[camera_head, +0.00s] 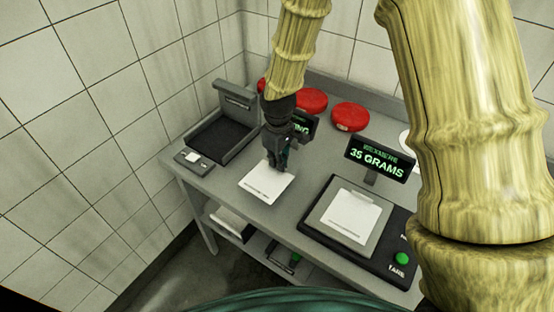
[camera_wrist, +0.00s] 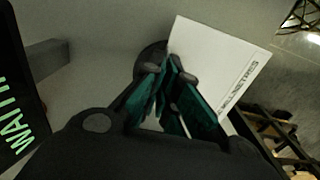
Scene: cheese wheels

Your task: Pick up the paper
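A white sheet of paper (camera_head: 262,188) with a dark printed line along one edge lies on the grey table, near its front edge. In the wrist view the paper (camera_wrist: 218,62) is behind and to the right of the fingers, with printed lettering along its right edge. My gripper (camera_head: 281,168) points down at the paper's back edge. In the wrist view its teal-sided fingers (camera_wrist: 168,72) have their tips close together, near the paper's corner. I cannot tell whether the tips touch or pinch the paper. Part of the paper is hidden by the fingers.
A black scale (camera_head: 315,222) with a white sheet (camera_head: 352,216) on it and a "35 GRAMS" display (camera_head: 379,159) stands right. Red cheese wheels (camera_head: 350,117) sit at the back. A dark tray-like device (camera_head: 222,135) and a small box (camera_head: 194,162) are left. Tiled walls enclose the corner.

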